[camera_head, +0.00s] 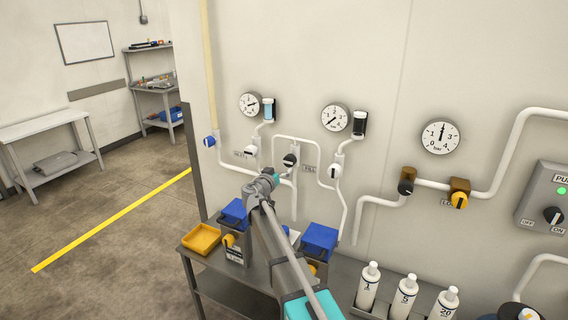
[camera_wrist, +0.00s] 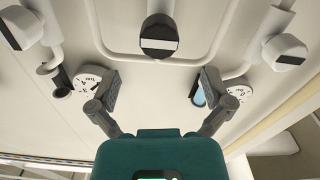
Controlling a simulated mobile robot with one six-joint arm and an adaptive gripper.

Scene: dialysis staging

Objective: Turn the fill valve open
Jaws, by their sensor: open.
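Several valve knobs sit on the wall pipes. The labels are too small to read, so I cannot tell which one is the fill valve. A black knob with a white bar (camera_head: 290,160) is between a left white knob (camera_head: 251,150) and a right white knob (camera_head: 335,171). My gripper (camera_head: 268,177) is in front of the wall, below and left of the black knob; its fingers are hard to make out there. In the wrist view my gripper (camera_wrist: 155,88) is open and empty, fingers spread wide. The black knob (camera_wrist: 158,37) lies beyond the fingertips, apart from them.
Two gauges (camera_head: 250,104) (camera_head: 335,117) hang above these knobs, a third gauge (camera_head: 440,136) to the right. Yellow-handled valve (camera_head: 460,193) and control box (camera_head: 545,198) are farther right. Below stands a bench with a yellow tray (camera_head: 201,239), blue-topped containers (camera_head: 319,240) and white bottles (camera_head: 404,296).

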